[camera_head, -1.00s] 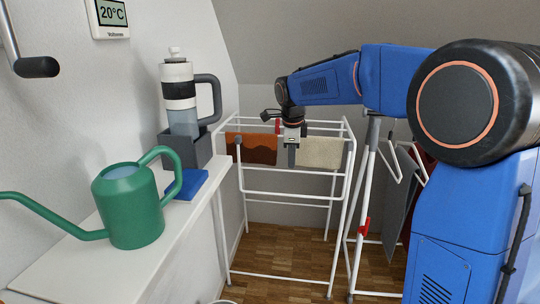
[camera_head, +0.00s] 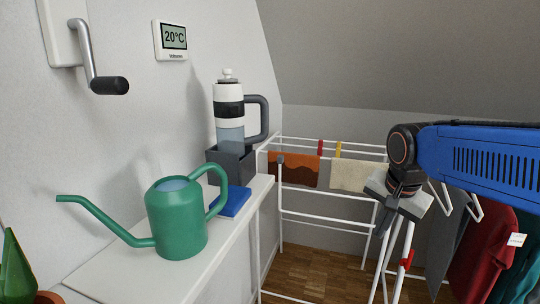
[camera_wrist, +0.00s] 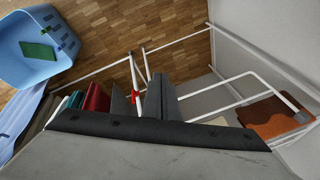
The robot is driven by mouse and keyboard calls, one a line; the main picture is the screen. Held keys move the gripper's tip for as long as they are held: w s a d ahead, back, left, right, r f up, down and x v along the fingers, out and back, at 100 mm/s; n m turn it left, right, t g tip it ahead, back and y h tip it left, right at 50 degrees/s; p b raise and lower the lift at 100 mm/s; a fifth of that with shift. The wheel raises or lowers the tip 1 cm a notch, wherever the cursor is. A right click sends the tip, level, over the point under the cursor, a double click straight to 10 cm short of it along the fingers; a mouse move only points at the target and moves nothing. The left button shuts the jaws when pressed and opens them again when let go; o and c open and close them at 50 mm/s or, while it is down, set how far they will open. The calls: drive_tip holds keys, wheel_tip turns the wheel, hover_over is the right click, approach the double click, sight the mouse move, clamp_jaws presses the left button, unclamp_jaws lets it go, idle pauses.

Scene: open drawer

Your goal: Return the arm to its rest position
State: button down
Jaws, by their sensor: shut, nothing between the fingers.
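My blue arm (camera_head: 485,155) reaches in from the right side of the head view. My gripper (camera_head: 392,212) hangs at its end, pointing down, in front of the right part of the white drying rack. It is shut and empty. The grey housing of my gripper fills the bottom of the wrist view, with dark finger parts (camera_wrist: 152,100) above it. No held object shows in either view.
A white ledge (camera_head: 110,268) at left holds a green watering can (camera_head: 178,215), a blue item (camera_head: 230,203) and a bottle (camera_head: 229,115) in a grey holder. A drying rack (camera_head: 325,222) and hanging clothes (camera_head: 482,255) surround the gripper. A blue basket (camera_wrist: 40,62) stands on the floor.

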drive_tip(key=s+d+f+n, duration=0.1)
drive_tip(key=s+f+n, duration=0.3)
drive_tip(key=s, duration=0.4)
drive_tip(key=s+f+n+t, duration=0.1)
drive_tip(key=s+f+n, duration=0.3)
drive_tip(key=s, duration=0.5)
drive_tip(key=shift+d+f+n, duration=0.35)
drive_tip(key=shift+n, duration=0.35)
